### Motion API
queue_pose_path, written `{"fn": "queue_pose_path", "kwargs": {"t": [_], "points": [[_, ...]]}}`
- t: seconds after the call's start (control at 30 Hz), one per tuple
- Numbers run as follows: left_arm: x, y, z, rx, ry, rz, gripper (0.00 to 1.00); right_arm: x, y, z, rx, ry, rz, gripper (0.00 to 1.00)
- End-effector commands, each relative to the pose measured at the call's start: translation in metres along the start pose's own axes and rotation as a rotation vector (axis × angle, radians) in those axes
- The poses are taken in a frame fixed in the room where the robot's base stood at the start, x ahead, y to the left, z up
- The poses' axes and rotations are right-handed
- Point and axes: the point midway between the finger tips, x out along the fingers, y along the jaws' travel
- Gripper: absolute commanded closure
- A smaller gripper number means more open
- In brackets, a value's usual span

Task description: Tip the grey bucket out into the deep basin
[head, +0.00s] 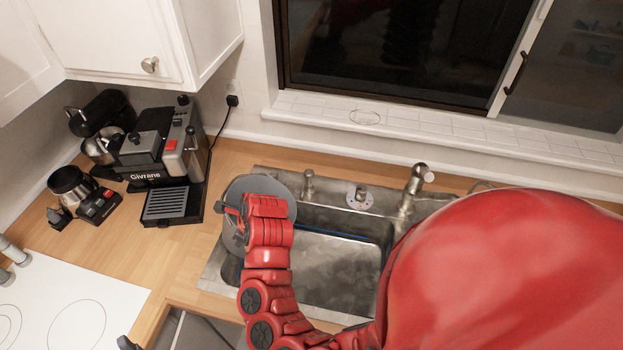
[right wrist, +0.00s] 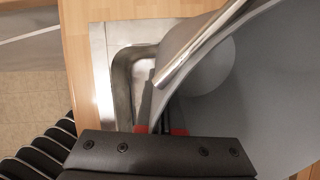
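The grey bucket (head: 277,186) is at the left end of the sink, above its left rim and partly hidden by my right arm. In the right wrist view the bucket (right wrist: 275,80) fills the right side, with a shiny metal edge or handle across it. My right gripper (head: 232,214) is at the bucket's left side; its red fingertips (right wrist: 160,130) appear closed on the bucket's edge, though the contact is partly hidden. The bucket looks tilted; its contents cannot be made out. The deep steel basin (head: 335,268) lies right of the bucket. My left gripper is not in view.
A faucet (head: 412,188) stands behind the basin, with a smaller fitting (head: 309,185) to its left. A coffee machine (head: 160,150) and a grinder-like appliance (head: 85,195) are on the wooden counter at left. A white cooktop (head: 65,290) is at lower left. My red arm covers the right.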

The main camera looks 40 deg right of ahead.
Motion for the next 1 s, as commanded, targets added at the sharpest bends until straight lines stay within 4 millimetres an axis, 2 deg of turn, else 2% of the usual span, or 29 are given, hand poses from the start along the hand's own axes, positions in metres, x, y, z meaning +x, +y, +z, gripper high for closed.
{"fn": "queue_pose_path", "kwargs": {"t": [0.03, 0.23, 0.57, 0.7, 1.0], "points": [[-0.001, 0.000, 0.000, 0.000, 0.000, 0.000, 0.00, -0.002, -0.001, 0.006, -0.010, 0.027, -0.007, 1.00], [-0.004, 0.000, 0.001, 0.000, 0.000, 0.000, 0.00, -0.004, 0.000, 0.016, -0.016, 0.159, -0.025, 1.00], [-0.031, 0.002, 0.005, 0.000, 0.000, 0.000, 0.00, -0.007, 0.000, 0.026, -0.029, 0.328, -0.053, 1.00], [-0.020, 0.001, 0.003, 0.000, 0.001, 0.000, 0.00, -0.015, 0.001, 0.031, -0.031, 0.375, -0.059, 1.00], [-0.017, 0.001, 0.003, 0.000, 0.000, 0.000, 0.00, -0.015, 0.001, 0.033, -0.033, 0.418, -0.068, 1.00]]}}
